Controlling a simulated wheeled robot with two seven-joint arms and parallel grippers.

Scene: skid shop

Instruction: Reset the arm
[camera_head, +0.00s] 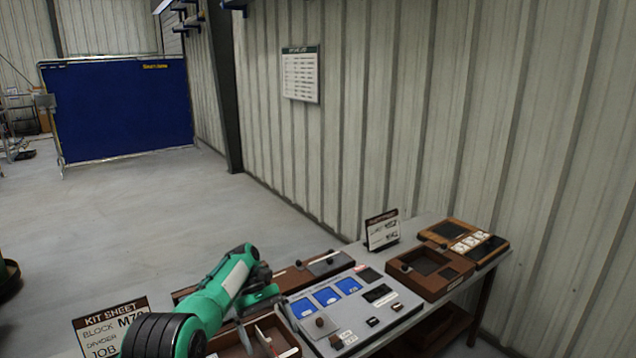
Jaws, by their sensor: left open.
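My left arm, green with a black ribbed joint, comes in from the bottom left. My left gripper (268,292) is over the bench, above the left edge of a grey panel (372,329) and a brown tray (286,333). Its jaws are small and dark in the picture, open, with nothing seen between them. The arm hides part of the trays behind and below it. My right gripper is not in view.
The bench (481,302) stands along a ribbed wall. A kit sheet sign (112,318) stands at the left, a small sign (382,231) at the back. Brown trays (432,270) lie right of the panel. A blue screen (125,110) stands far off; the floor between is clear.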

